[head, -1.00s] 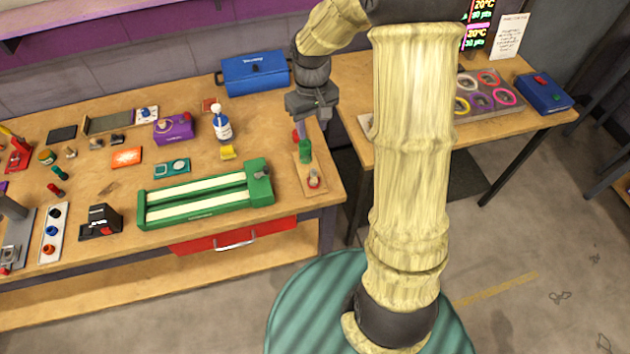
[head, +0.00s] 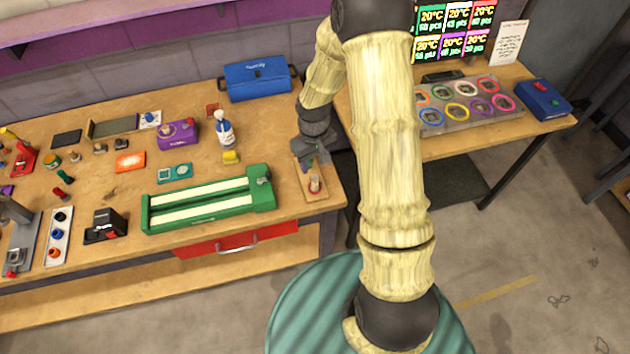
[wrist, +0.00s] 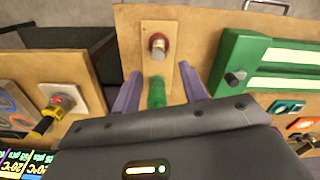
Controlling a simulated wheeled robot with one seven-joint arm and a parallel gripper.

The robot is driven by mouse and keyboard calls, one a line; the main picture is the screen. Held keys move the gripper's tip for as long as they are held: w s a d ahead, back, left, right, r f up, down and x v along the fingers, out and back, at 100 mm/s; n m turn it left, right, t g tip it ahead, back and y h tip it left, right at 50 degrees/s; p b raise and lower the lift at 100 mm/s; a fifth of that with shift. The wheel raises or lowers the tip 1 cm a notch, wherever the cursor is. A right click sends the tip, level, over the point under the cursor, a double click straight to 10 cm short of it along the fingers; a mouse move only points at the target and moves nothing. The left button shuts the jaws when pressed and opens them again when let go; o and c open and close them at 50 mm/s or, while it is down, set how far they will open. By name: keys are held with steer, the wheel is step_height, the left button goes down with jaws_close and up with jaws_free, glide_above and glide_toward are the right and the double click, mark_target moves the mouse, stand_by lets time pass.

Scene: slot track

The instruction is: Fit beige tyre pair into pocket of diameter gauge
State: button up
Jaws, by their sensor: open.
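My gripper (wrist: 160,90) is open, its purple fingers on either side of a green cylinder (wrist: 156,94). The cylinder stands on a narrow wooden board (wrist: 149,66) at the right end of the workbench; I cannot tell whether the fingers touch it. Also on this board is a beige-grey round piece with a red collar (wrist: 158,46); it shows in the head view (head: 315,185) too. In the head view my gripper (head: 309,160) is over the board (head: 318,195) and hides the green cylinder. I cannot pick out the beige tyre pair or the diameter gauge with certainty.
A green two-lane track tray (head: 208,200) lies left of the board. Past a gap, the right table holds a grey tray of coloured rings (head: 465,101) and a blue box (head: 543,98).

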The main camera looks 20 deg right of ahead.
mark_target(314, 176)
steer(key=shift+d+f, duration=0.1)
steer(key=shift+f, duration=0.2)
steer(key=shift+f+p, duration=0.4)
steer(key=shift+f, duration=0.1)
steer(key=shift+f+p, duration=0.6)
steer(key=shift+f, duration=1.5)
jaws_close()
